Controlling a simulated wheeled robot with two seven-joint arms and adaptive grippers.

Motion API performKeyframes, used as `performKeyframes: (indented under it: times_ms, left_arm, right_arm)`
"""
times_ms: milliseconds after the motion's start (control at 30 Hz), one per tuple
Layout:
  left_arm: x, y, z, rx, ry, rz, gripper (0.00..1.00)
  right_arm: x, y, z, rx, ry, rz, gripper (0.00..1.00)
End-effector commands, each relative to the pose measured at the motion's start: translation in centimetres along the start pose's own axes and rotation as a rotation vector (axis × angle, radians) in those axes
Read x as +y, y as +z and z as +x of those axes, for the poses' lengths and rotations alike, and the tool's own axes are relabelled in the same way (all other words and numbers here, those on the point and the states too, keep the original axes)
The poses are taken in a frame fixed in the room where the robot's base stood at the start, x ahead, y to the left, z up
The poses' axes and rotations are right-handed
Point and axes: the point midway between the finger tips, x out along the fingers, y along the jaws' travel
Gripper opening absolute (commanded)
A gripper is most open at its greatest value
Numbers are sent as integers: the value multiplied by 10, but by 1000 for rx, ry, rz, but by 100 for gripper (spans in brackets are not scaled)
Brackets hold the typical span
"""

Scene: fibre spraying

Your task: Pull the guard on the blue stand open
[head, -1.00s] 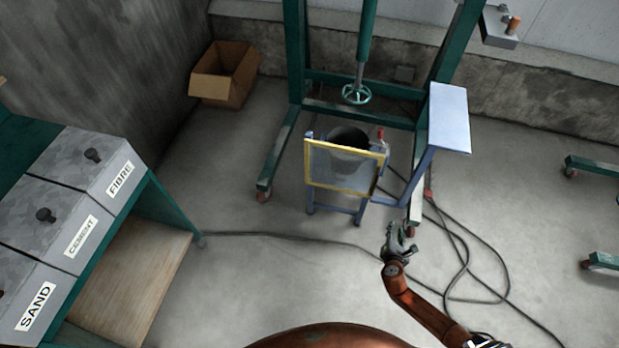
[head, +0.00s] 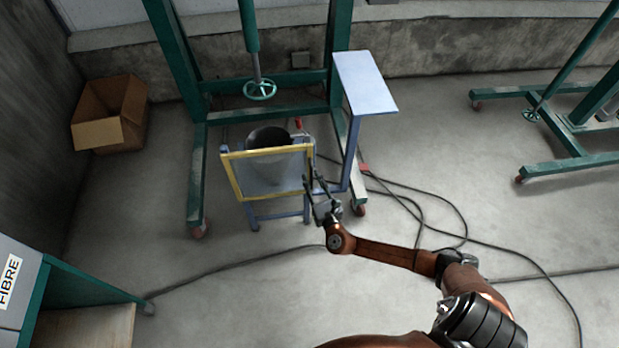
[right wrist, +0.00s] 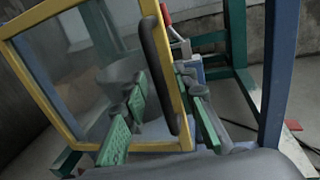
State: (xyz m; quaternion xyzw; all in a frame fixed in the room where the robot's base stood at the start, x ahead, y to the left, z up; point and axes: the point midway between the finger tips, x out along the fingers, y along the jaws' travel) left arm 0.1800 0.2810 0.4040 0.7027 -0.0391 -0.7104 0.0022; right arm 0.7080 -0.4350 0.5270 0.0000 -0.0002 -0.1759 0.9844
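The guard (head: 268,174) is a clear panel in a yellow frame on the front of the blue stand (head: 254,214). It looks shut across the front of a dark bucket (head: 267,138). My right gripper (head: 313,180) is at the guard's right edge, fingers apart. In the right wrist view the guard's black bar handle (right wrist: 158,75) and yellow edge appear between the open fingers of my right gripper (right wrist: 166,92). One finger is over the panel side, the other outside the frame. I cannot tell whether either touches. My left gripper is not in view.
A pale shelf plate (head: 364,82) on a blue post is to the right. Cables (head: 440,235) lie on the floor at right. A cardboard box (head: 108,115) sits at the left wall.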

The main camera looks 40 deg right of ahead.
Motion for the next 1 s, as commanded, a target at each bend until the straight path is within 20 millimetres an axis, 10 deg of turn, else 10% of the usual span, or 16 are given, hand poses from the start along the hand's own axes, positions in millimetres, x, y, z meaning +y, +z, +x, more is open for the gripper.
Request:
performKeyframes:
  times_ms: [1000]
  left_arm:
    - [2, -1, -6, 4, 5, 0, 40]
  right_arm:
    - [-1, 0, 8, 2, -1, 1, 0]
